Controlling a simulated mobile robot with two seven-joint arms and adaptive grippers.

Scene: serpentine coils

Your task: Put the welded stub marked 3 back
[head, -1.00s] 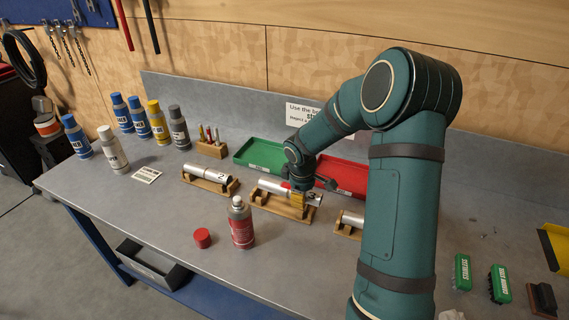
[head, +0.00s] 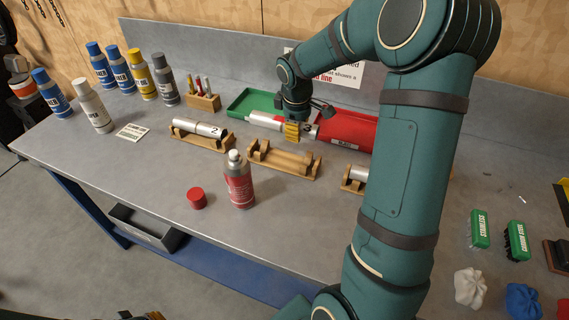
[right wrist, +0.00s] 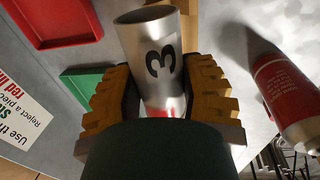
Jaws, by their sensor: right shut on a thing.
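The welded stub marked 3 (head: 264,119) is a silver tube, held level above the table behind its wooden cradle. My right gripper (head: 294,132) is shut on it. In the right wrist view, the stub (right wrist: 150,55) lies between the ribbed yellow fingers of the gripper (right wrist: 157,95), with the black 3 facing the camera and a red mark near the palm. The middle wooden cradle (head: 283,160) is empty, just in front of and below the stub. A sliver of what looks like my left gripper (head: 145,315) shows at the bottom edge; its jaws are hidden.
Stub 2 (head: 199,128) lies in the left cradle; another stub (head: 358,173) is partly behind my arm. A green tray (head: 250,101) and red tray (head: 345,128) stand behind. A red-labelled spray can (head: 239,182) and red cap (head: 197,198) stand in front.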

